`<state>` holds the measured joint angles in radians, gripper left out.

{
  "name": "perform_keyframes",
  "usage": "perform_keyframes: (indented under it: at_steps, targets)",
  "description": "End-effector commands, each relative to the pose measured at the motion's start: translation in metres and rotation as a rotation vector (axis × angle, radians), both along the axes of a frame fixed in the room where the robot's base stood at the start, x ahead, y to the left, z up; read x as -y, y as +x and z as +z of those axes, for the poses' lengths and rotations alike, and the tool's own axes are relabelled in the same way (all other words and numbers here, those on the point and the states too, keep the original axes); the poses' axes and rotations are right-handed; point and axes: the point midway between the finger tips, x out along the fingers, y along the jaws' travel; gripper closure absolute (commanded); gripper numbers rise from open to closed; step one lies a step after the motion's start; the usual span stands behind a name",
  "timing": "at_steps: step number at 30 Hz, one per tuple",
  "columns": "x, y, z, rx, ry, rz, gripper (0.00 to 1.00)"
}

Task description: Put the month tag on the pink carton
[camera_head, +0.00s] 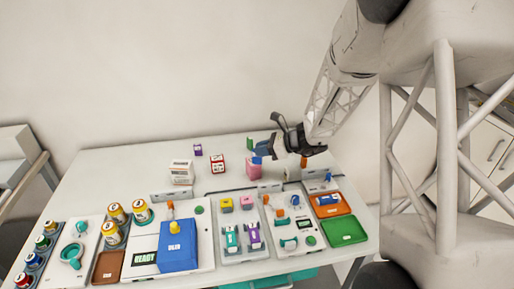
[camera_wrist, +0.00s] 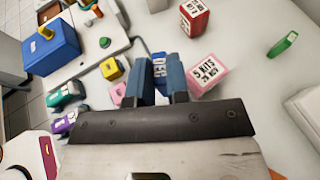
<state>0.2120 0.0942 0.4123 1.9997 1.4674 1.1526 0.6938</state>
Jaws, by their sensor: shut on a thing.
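My gripper (camera_head: 268,150) is over the back right part of the table. In the wrist view my gripper (camera_wrist: 160,80) is shut on a small blue month tag (camera_wrist: 160,66) with white lettering that seems to read "DEC". Part of the carton's top is hidden.
A red carton (camera_head: 217,163), a white carton (camera_head: 181,172) and a small purple item (camera_head: 198,150) stand to the left. A green item (camera_head: 250,142) stands behind. In front are trays with coloured blocks, a blue box (camera_head: 178,252) and a green tray (camera_head: 344,231).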

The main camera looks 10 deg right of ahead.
Motion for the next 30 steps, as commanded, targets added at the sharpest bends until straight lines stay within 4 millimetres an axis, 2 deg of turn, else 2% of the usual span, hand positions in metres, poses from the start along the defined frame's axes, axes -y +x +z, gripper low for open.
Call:
perform_keyframes:
  at_steps: [9, 15, 20, 30]
  targets:
    - [-0.001, 0.045, -0.005, 0.0, 0.0, 0.001, 1.0]
    - [-0.001, 0.066, -0.007, -0.001, 0.0, 0.0, 1.0]
    - [-0.001, 0.073, -0.007, 0.0, 0.0, 0.0, 1.0]
    - [-0.001, 0.073, -0.008, 0.0, 0.0, 0.0, 1.0]
